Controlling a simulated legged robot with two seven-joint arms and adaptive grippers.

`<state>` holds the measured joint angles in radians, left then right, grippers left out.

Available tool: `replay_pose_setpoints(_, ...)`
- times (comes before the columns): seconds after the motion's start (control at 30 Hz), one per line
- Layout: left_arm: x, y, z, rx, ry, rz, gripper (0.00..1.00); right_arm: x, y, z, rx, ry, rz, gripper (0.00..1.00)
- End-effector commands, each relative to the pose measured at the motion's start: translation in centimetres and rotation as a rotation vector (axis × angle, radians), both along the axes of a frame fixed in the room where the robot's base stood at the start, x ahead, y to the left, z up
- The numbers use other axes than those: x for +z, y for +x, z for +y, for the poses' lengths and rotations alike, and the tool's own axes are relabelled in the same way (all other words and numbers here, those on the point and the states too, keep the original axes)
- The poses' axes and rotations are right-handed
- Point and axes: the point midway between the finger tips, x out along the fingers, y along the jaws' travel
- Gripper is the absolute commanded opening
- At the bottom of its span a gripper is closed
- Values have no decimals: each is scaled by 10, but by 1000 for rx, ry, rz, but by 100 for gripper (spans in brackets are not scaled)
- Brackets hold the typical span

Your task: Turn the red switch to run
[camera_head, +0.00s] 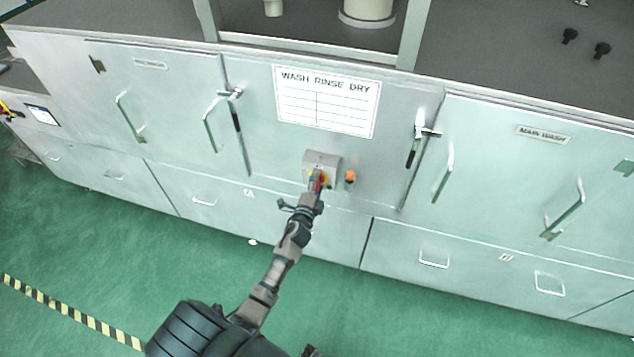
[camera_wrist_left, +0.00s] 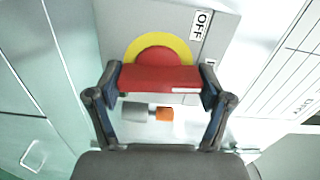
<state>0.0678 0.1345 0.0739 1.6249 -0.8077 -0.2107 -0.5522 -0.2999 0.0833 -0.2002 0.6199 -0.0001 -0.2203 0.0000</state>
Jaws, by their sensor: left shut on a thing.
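The red switch (camera_wrist_left: 160,78) shows in the left wrist view, a red handle over a red disc on a yellow plate (camera_wrist_left: 140,47). An OFF label (camera_wrist_left: 200,25) is beside it, and another label below that is mostly hidden. My left gripper (camera_wrist_left: 160,82) has one finger at each end of the red handle and is shut on it. In the head view the switch (camera_head: 320,179) is small on a grey box (camera_head: 322,158), partly covered by my left gripper (camera_head: 316,186). My right gripper is not in view.
An orange knob (camera_head: 350,175) is right of the box. A WASH RINSE DRY sign (camera_head: 327,100) is above it. Cabinet doors with protruding handles (camera_head: 130,118) and a latch (camera_head: 422,132) flank the panel. The green floor (camera_head: 80,240) in front is mostly clear.

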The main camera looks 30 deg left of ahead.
Motion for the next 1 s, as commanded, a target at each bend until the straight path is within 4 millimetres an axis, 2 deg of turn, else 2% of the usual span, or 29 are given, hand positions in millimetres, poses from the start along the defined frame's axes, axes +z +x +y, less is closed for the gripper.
replay_pose_setpoints(0.03,-5,-1,-1,0,18,14,44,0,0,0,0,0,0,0)
replay_pose_setpoints(0.3,-6,-1,-1,1,91,32,44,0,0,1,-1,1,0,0)
replay_pose_setpoints(0.77,-7,-1,-1,0,105,38,44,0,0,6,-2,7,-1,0)
replay_pose_setpoints(0.8,-7,-1,-1,0,105,38,81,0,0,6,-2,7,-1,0)
replay_pose_setpoints(0.87,-7,-1,-1,0,104,37,96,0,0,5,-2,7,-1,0)
replay_pose_setpoints(0.9,-7,-1,-1,0,104,37,100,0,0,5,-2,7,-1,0)
replay_pose_setpoints(1.0,-5,-1,-1,-1,104,34,100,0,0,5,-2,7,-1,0)
